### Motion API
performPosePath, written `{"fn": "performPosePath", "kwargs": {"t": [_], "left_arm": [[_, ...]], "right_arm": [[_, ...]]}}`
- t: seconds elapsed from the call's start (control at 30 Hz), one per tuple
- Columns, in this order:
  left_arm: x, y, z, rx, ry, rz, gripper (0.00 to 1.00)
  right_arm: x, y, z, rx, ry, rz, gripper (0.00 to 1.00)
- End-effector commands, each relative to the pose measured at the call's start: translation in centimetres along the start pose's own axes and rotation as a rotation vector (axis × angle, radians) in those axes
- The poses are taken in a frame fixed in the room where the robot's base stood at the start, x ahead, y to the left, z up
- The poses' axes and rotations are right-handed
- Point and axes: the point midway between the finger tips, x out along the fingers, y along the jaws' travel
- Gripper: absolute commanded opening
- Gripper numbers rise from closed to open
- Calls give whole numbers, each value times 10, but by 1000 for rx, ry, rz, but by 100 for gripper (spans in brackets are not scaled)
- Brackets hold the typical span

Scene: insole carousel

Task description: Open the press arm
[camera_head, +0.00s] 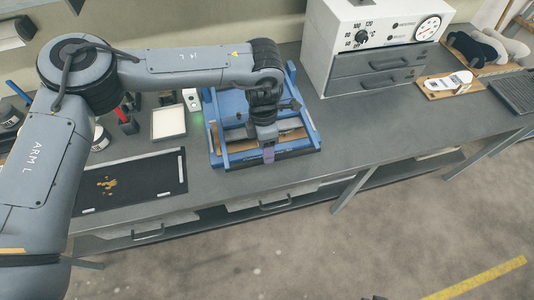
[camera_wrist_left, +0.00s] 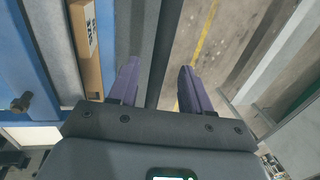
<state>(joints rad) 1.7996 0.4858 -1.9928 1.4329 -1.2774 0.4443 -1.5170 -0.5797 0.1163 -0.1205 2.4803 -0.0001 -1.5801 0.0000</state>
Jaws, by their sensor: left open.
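The blue press frame (camera_head: 219,143) stands on the bench in the middle of the head view, with a brownish board (camera_head: 290,133) inside it. My left arm reaches over it and hides much of its middle, so I cannot tell which part is the press arm or how it stands. My left gripper (camera_head: 267,155) points down at the front of the frame. In the left wrist view its two purple fingers (camera_wrist_left: 160,85) are apart. A dark bar (camera_wrist_left: 163,50) shows between them; I cannot tell whether it touches them. Blue parts (camera_wrist_left: 30,65) lie left of the fingers. My right gripper is not seen.
A white machine with a dial (camera_head: 360,35) and grey drawers stands behind right of the press. A black mat (camera_head: 135,185) and a pale tray (camera_head: 168,122) lie to the left. An insole board (camera_head: 450,84) lies far right. The bench right of the press is clear.

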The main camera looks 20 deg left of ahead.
Motion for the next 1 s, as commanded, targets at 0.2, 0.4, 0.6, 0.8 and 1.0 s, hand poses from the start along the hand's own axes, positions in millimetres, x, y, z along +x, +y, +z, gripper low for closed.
{"fn": "performPosePath", "kwargs": {"t": [0.2,0.4,0.6,0.8,1.0], "left_arm": [[22,0,0,0,0,-1,48],[27,0,0,0,-1,1,48],[27,0,0,0,-1,1,48],[27,0,0,0,-1,0,19],[27,0,0,0,-1,0,0]], "right_arm": [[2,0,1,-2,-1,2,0],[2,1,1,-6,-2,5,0],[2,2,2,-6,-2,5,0],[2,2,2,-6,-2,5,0],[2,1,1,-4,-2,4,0]]}}
